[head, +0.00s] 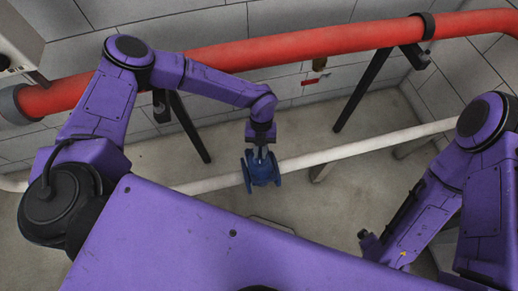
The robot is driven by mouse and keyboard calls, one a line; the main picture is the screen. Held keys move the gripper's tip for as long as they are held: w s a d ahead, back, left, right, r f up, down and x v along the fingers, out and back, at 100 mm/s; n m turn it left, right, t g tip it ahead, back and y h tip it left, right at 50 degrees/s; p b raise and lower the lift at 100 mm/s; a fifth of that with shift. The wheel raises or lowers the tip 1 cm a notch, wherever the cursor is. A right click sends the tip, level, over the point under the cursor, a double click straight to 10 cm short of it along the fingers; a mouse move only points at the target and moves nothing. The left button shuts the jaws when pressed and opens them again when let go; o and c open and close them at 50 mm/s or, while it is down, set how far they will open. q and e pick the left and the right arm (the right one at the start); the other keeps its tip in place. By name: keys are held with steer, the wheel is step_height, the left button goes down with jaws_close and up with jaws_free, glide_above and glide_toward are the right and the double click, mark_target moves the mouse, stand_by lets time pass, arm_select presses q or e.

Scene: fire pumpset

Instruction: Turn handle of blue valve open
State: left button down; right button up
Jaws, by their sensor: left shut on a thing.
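The blue valve (261,173) sits in the white pipe (330,157) near the middle of the view, with a flange on each side. My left arm reaches over from the left, and my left gripper (260,142) points down on top of the valve. It is shut on the valve's handle, which it mostly hides, so I cannot tell how far the handle is turned. My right gripper (370,243) is low at the right, well away from the valve. It is small and dark there, and I cannot see whether its fingers are open.
A thick red pipe (290,48) runs along the grey block wall above the valve, on black supports (365,88). A post (320,172) holds the white pipe right of the valve. A grey box (20,30) is at the top left. The floor between valve and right gripper looks clear.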

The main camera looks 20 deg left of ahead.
arm_select(q)
steer(key=shift+w+d+n+h, duration=0.15)
steer(key=shift+n+h, duration=0.2)
steer(key=shift+n, duration=0.45)
steer(key=shift+s+d+n+h, duration=0.1)
steer(key=shift+n+h, duration=0.25)
steer(key=shift+n, duration=0.45)
steer(key=shift+t, duration=0.3)
steer(key=c, duration=1.1)
jaws_free()
steer(key=b+v, duration=0.1)
steer(key=v, duration=0.9)
steer(key=shift+w+r, duration=0.15)
steer(key=shift+r, duration=0.15)
